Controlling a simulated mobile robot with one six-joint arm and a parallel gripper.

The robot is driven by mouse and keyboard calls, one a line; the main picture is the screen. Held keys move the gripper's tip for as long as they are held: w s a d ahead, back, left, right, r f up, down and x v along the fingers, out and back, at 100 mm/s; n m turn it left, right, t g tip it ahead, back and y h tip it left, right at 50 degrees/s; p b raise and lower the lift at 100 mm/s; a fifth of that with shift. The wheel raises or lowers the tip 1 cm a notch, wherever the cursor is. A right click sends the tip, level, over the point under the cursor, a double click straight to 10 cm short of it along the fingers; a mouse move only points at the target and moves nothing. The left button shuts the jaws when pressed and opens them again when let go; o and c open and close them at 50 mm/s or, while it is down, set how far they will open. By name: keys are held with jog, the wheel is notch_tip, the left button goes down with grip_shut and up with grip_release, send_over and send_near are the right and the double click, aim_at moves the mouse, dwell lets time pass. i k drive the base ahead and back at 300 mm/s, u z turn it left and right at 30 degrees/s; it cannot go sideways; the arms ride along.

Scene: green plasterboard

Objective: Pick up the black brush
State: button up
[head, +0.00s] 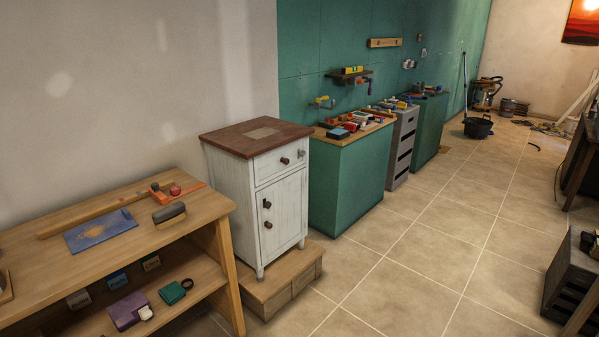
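A small dark block with a brownish lower part (169,213), which looks like the black brush, lies on the top of the wooden workbench (65,273) at the left. It is near the bench's right front edge, just in front of an orange-red tool with a round red part (176,190). Bristles cannot be made out at this size. My gripper is not in view.
A blue sheet (101,231) and a long wooden strip (90,217) lie left of the brush. The bench's lower shelf holds a purple box (127,310). A white cabinet (262,196) stands right of the bench. The tiled floor (430,245) is open in the middle.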

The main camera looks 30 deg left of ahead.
aim_at(170, 215)
jog(key=u, duration=0.1)
jog(key=i, duration=0.7)
jog(key=u, duration=0.2)
jog(key=k, duration=0.2)
jog(key=u, duration=3.05)
jog(key=k, duration=0.2)
jog(key=u, duration=0.5)
